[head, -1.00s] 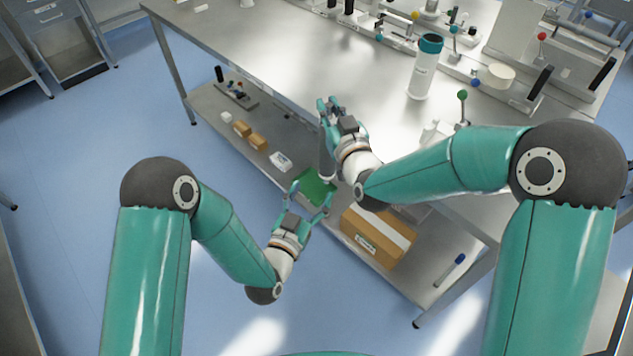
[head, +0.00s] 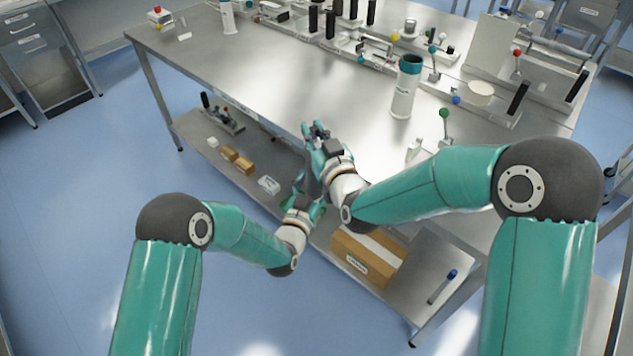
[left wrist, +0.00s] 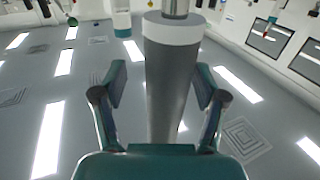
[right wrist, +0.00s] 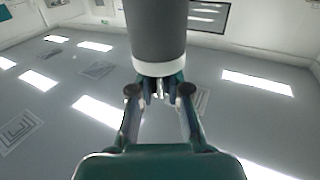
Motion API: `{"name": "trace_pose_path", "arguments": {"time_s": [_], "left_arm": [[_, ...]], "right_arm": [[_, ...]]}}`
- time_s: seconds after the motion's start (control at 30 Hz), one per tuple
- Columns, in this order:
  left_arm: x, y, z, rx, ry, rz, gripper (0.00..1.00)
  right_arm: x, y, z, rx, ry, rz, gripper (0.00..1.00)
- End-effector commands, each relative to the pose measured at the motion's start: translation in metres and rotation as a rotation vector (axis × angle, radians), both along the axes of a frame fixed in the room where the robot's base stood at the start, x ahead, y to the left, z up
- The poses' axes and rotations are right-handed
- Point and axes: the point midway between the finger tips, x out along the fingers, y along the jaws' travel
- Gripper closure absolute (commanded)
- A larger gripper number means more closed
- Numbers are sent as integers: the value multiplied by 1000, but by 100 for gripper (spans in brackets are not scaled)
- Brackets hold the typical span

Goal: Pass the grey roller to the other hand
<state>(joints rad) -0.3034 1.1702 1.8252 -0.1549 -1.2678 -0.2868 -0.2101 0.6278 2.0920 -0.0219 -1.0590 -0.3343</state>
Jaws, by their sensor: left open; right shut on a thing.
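The grey roller (left wrist: 174,85) has a white end collar and a metal shaft. In the left wrist view it stands lengthwise between the spread fingers of my left gripper (left wrist: 160,98), with a gap on each side. In the right wrist view the roller (right wrist: 158,28) comes down from the top, and my right gripper (right wrist: 158,90) is shut on its end by the white collar. In the head view my right gripper (head: 314,131) is at the bench's front edge, with my left gripper (head: 308,192) just below it. The roller is mostly hidden there between the grippers.
The steel bench (head: 250,80) carries a white bottle with a teal cap (head: 405,88) and fixtures with coloured knobs along the back. On its lower shelf (head: 425,275) is a cardboard box (head: 368,258), with small boxes further left.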

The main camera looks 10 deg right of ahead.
Motion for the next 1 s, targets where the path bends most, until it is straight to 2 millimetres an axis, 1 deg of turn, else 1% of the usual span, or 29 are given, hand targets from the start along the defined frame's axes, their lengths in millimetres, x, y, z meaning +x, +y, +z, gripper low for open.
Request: {"name": "trace_pose_path", "arguments": {"time_s": [0.17, 0.2, 0.37, 0.6, 0.67, 0.7, 0.83, 1.0], "left_arm": [[0, 0, 0, 0, 0, 0, 28], [0, 0, 0, 0, 0, 0, 31], [0, 0, 0, 0, 0, 0, 58], [-1, -2, 0, 1, -2, -6, 98], [-2, -2, 0, 1, -2, -7, 100], [-1, -3, 2, 1, -5, -8, 100], [-1, -2, 2, 2, -5, -6, 100], [-1, -1, 1, 0, -4, -3, 100]], "right_arm": [[0, 0, 1, 1, -3, 0, 100], [0, 0, 1, 1, -3, 0, 100], [0, 0, 1, 1, -3, 0, 100], [0, 1, 1, 2, -4, 3, 100], [0, 2, 1, 2, -4, 3, 100], [0, 2, 2, 2, -4, 4, 77], [0, 2, 1, 1, -3, 4, 56], [0, 1, 1, 0, -1, 2, 55]]}}
